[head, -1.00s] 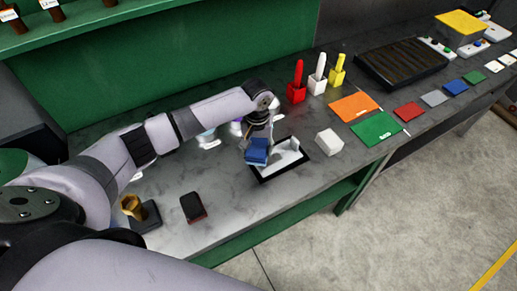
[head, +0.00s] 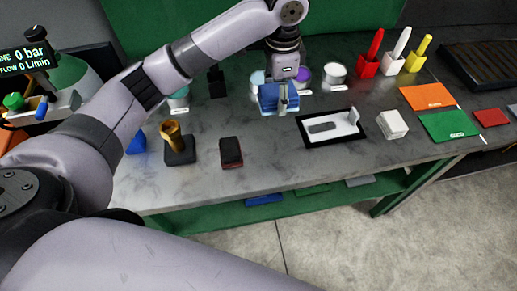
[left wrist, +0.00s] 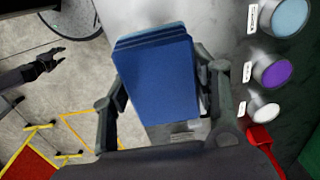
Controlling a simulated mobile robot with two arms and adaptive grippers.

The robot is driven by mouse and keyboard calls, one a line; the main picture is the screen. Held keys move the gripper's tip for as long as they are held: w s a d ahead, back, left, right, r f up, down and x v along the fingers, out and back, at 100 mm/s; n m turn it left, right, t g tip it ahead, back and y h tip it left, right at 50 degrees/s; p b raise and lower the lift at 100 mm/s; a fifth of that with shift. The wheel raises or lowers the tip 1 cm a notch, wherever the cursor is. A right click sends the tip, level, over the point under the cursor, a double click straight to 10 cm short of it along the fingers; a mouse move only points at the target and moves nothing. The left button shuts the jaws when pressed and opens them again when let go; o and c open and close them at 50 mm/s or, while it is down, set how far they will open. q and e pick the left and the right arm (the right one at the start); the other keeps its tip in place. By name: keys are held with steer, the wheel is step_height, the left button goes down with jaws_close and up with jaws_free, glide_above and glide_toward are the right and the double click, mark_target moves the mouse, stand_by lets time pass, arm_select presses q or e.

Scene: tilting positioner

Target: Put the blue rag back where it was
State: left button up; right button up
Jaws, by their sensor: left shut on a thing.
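My left gripper (head: 284,88) is shut on the blue rag (head: 270,98), a folded blue block. The rag hangs over the back part of the grey bench, left of a black-framed white tray (head: 306,131). How high it hangs is hard to tell. In the left wrist view the rag (left wrist: 160,80) fills the space between the two fingers and hides what lies beneath. My right gripper (left wrist: 45,66) shows at the left of the left wrist view, over the floor, apart from the bench, with its fingers apart and empty.
A white block (head: 392,124) stands right of the tray. A black-and-red block (head: 230,152) and a brass fitting on a dark base (head: 180,150) stand to the left. Labelled pots, including a purple one (head: 303,77), line the back.

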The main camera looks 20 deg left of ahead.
arm_select(q)
steer(key=p, duration=0.2)
glide_above(273, 148)
step_height(273, 148, down, 15)
steer(key=shift+f, duration=0.2)
step_height(273, 148, down, 4)
steer(key=shift+p, duration=0.4)
steer(key=shift+f, duration=0.15)
steer(key=o, duration=0.6)
steer(key=shift+f, duration=0.15)
steer(key=o, duration=0.4)
steer(key=shift+o, duration=0.2)
step_height(273, 148, up, 12)
steer(key=b, duration=0.2)
steer(key=shift+r, duration=0.2)
